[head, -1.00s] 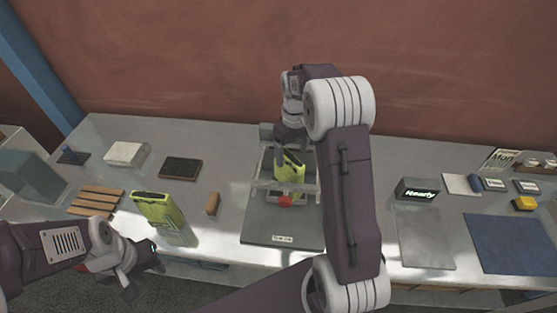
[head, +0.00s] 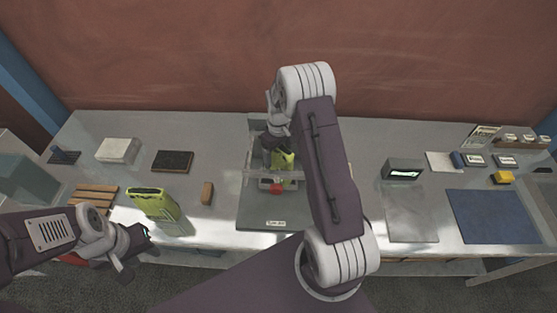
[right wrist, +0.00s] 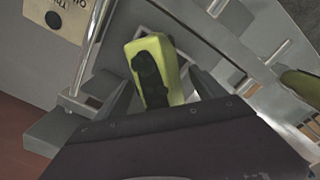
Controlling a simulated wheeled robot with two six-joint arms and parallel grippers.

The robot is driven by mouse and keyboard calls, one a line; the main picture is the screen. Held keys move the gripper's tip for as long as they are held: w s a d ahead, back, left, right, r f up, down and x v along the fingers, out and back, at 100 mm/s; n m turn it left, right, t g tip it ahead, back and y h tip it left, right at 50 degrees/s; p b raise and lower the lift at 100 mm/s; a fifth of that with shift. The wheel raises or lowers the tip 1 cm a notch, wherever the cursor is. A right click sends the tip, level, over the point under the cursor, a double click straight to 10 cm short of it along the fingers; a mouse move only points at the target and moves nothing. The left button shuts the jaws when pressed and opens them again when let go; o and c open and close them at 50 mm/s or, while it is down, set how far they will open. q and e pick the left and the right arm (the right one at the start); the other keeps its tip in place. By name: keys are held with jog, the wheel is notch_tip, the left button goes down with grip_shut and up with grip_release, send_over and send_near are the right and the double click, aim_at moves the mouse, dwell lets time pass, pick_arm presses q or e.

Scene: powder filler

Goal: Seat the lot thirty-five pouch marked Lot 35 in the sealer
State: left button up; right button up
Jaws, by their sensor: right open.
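A yellow-green pouch with a dark top (head: 284,163) stands in the sealer frame (head: 245,176) at the middle of the table. My right gripper (head: 273,157) is down at this pouch, partly in front of it. In the right wrist view the pouch (right wrist: 173,83) stands between the spread, open fingers (right wrist: 155,95). A second yellow-green pouch (head: 156,206) stands on the table to the left. My left gripper (head: 136,254) hangs near the front edge, below that second pouch; its jaw opening is unclear. I cannot read a lot marking on either pouch.
A red knob (head: 277,188) is at the front of the sealer. A small brown block (head: 207,193) stands left of it. A wooden slatted rack (head: 93,196) lies at the left. A dark box (head: 403,169), a grey plate (head: 411,220) and a blue mat (head: 494,216) lie right.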

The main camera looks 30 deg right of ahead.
jog(key=shift+f, duration=0.35)
dwell(0.6)
grip_shut()
